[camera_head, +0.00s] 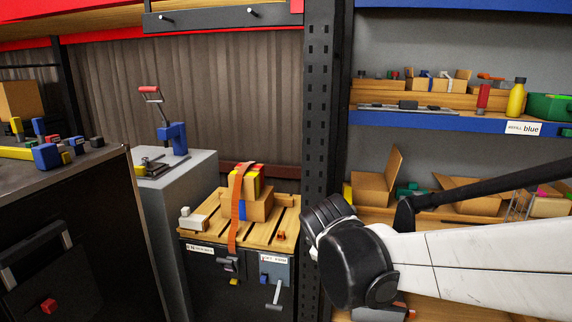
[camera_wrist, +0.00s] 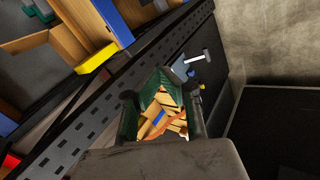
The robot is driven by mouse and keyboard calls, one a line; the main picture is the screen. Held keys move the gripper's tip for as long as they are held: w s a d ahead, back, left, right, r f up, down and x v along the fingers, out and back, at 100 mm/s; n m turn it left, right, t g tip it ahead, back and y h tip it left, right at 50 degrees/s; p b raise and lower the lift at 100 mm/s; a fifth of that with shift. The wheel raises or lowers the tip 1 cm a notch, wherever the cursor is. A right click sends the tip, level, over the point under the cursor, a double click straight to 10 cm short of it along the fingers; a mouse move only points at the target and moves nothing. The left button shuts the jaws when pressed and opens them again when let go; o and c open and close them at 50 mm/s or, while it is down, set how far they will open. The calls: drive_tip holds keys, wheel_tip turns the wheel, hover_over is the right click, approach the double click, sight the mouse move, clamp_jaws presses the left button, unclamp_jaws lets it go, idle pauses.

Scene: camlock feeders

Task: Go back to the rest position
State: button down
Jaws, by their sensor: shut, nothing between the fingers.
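In the wrist view my gripper (camera_wrist: 158,80) shows at the centre with its dark fingers drawn together and nothing between them. Through the gap behind the fingertips a wooden slatted surface with orange and blue bits shows. In the head view my white arm reaches in from the right edge, and its black wrist end is in front of the post and shelf. The fingers cannot be made out in that view. My arm's end appears to the right of the slatted wooden bench top (camera_head: 194,228).
A box (camera_head: 260,206) with an orange strap sits on the bench. A black perforated post (camera_head: 322,90) stands behind my wrist. The blue-edged shelf (camera_head: 440,120) holds bins and bottles at right. A grey pedestal with a blue press (camera_head: 173,138) and a dark cabinet (camera_head: 75,230) are at left.

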drive_tip(key=s+d+r+m+y, duration=0.1)
drive_tip(key=s+d+m, duration=0.45)
drive_tip(key=s, duration=0.55)
drive_tip(key=s+d+m+y, duration=0.1)
drive_tip(key=s+d+m, duration=0.4)
drive_tip(key=s, duration=0.6)
wheel_tip(320, 180, up, 15)
drive_tip(key=a+m+p, duration=0.1)
drive_tip(key=p, duration=1.4)
drive_tip(key=shift+w, duration=0.4)
